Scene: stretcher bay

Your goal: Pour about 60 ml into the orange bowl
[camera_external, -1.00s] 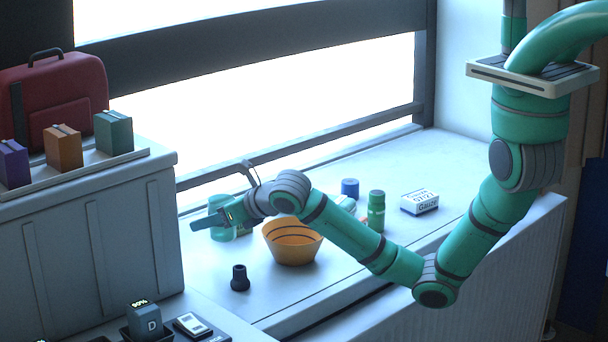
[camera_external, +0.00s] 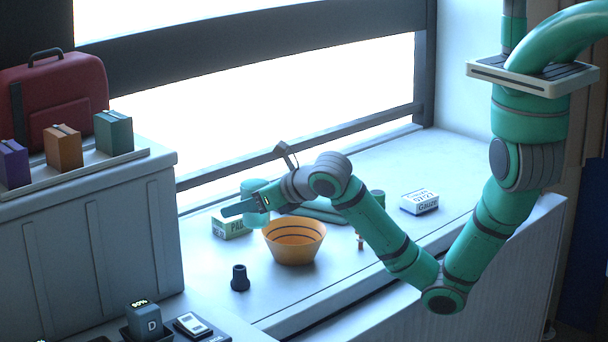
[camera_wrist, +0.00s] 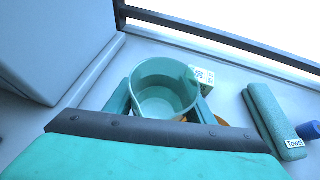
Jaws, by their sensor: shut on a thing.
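My gripper (camera_external: 254,203) is shut on a teal cup (camera_external: 255,188), which it holds above the sill, behind and left of the orange bowl (camera_external: 293,246). In the wrist view the open cup (camera_wrist: 160,72) sits between my fingers (camera_wrist: 162,106). It looks roughly upright; I cannot tell how much liquid is in it. The orange bowl stands upright on the sill. In the wrist view only a sliver of the bowl (camera_wrist: 221,121) shows beyond the cup and finger.
A dark nozzle-like piece (camera_external: 240,279) stands in front left of the bowl. The window frame (camera_external: 300,165) runs behind.

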